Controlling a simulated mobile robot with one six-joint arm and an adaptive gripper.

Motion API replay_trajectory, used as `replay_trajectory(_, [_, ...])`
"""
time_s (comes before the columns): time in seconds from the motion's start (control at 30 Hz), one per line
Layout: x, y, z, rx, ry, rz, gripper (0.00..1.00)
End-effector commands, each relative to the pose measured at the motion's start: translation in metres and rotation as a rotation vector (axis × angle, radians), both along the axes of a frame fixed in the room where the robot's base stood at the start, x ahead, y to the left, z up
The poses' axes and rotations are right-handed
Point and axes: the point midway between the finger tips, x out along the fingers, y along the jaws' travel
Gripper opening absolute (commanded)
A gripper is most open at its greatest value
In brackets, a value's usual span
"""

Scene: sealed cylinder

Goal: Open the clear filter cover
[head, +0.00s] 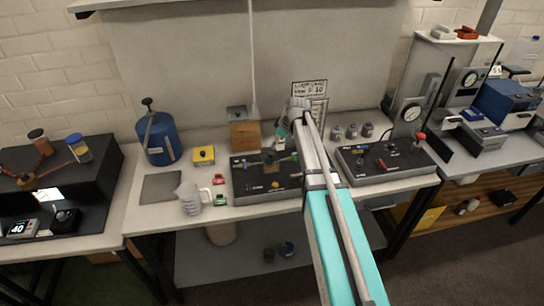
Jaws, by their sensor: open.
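My arm reaches in from the bottom of the head view. My gripper (281,133) is at its far end, over the back part of this board, small and partly hidden by my wrist. It is open, and I see nothing held in it.
A second black board (365,173) with a gauge (410,112) stands to the right. A grey jug (189,198), a yellow box (204,156) and a blue tank (159,139) stand to the left. A wooden block (245,135) is behind.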

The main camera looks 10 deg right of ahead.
Motion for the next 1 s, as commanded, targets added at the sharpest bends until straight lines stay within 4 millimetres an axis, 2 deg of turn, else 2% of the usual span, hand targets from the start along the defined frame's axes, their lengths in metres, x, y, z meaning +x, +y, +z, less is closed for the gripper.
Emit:
replay_trajectory(0.03, [0.002,0.001,-0.008,0.0,0.0,0.0,0.73])
replay_trajectory(0.6, [0.014,0.014,-0.051,0.0,0.0,0.0,0.73])
replay_trajectory(1.0, [0.021,0.02,-0.071,0.0,0.0,0.0,0.73])
